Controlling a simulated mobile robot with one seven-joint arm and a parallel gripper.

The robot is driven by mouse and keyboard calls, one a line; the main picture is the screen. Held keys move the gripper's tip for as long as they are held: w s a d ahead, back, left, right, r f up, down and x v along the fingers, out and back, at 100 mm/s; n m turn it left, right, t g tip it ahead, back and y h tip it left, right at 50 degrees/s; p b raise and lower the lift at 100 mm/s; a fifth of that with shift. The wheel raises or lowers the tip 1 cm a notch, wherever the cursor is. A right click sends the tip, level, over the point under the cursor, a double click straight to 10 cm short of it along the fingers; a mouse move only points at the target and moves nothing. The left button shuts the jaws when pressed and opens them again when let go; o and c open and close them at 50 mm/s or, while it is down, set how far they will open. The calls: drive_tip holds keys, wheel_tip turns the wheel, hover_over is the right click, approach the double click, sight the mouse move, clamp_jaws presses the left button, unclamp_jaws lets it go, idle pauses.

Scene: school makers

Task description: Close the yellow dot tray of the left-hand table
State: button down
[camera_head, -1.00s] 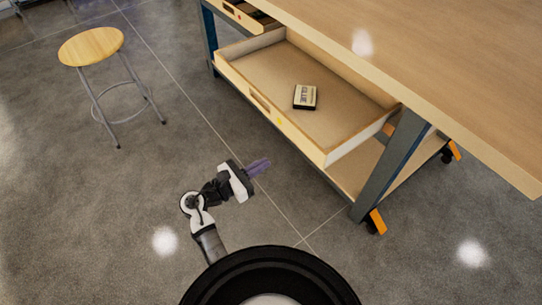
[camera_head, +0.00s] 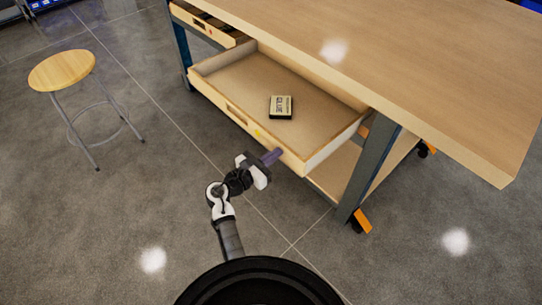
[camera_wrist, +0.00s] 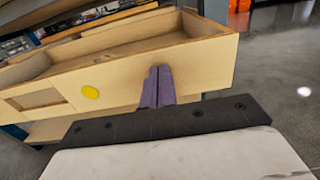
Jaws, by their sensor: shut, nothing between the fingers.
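The yellow dot tray (camera_head: 289,151) is a light wooden drawer pulled well out from under the table (camera_head: 430,90). A yellow dot (camera_wrist: 91,92) marks its front panel, with a rectangular handle slot (camera_wrist: 36,99) to the left of it. A small box (camera_head: 281,107) marked with dark lettering lies inside the tray. My gripper (camera_head: 272,156) is shut and empty, its purple fingers (camera_wrist: 158,86) together at the front panel, right of the dot. The fingertips overlap the panel in the wrist view; I cannot tell whether they touch it.
Another drawer (camera_head: 206,24) with a red dot sits higher at the left under the tabletop and is partly out. A table leg (camera_head: 369,170) with an orange caster stands right of the tray. A stool (camera_head: 62,70) stands at the left. The floor between is clear.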

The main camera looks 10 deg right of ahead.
drive_tip(key=b+x, duration=0.2)
drive_tip(key=x, duration=2.5)
drive_tip(key=shift+d+f+b, duration=0.1)
drive_tip(key=shift+f+b, duration=0.05)
drive_tip(key=shift+b, duration=0.25)
drive_tip(key=shift+w+d, duration=0.3)
drive_tip(key=shift+d, duration=0.05)
drive_tip(key=shift+w+r, duration=0.1)
drive_tip(key=shift+r, duration=0.3)
drive_tip(key=shift+d+r, duration=0.1)
